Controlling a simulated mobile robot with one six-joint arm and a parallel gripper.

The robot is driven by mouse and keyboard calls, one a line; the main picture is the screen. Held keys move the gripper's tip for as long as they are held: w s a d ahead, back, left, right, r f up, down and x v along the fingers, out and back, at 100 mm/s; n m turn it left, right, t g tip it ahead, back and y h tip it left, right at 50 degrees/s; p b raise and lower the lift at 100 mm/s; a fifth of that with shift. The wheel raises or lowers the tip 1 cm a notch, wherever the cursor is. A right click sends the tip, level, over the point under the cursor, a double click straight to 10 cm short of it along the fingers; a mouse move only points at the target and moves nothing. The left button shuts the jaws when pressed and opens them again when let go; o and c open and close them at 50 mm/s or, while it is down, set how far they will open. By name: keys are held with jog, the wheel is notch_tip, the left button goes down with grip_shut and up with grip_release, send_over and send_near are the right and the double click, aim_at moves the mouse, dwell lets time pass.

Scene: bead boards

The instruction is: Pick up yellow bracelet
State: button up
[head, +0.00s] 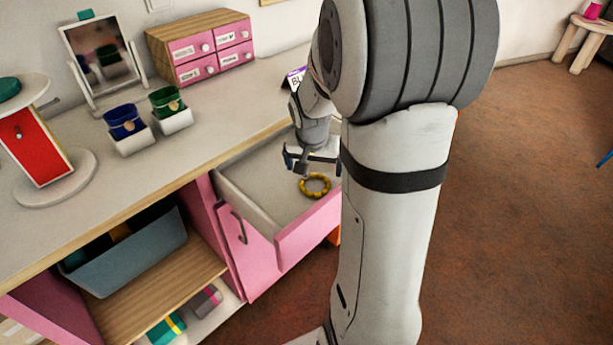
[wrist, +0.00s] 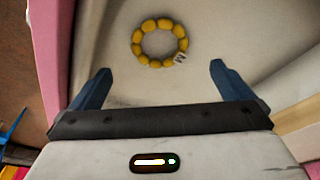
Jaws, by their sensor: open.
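The yellow bracelet (head: 315,187) is a ring of round beads lying flat in the open pink drawer (head: 283,240). It also shows in the wrist view (wrist: 138,48), where a pale lettered bead or tag sits at its lower right. My gripper (head: 301,166) is over the drawer in the head view, up and slightly left of the bracelet. In the wrist view my gripper (wrist: 160,72) has its two blue fingers wide apart and nothing between them. The bracelet lies beyond the fingertips, roughly centred between them. My arm hides the right part of the drawer in the head view.
The drawer's walls surround the bracelet; its pink front shows at the left in the wrist view (wrist: 52,40). On the counter are a blue bracelet holder (head: 124,122), a green one (head: 168,103), a mirror (head: 100,58) and a small drawer box (head: 205,48).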

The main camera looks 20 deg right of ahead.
aim_at(315, 186)
jog(key=x, duration=0.7)
jog(key=shift+s+f+b, duration=0.1)
jog(key=shift+f+b, duration=0.1)
jog(key=shift+b, duration=0.1)
jog(key=shift+c, duration=0.2)
jog(key=c, duration=1)
jog(key=shift+r, duration=0.15)
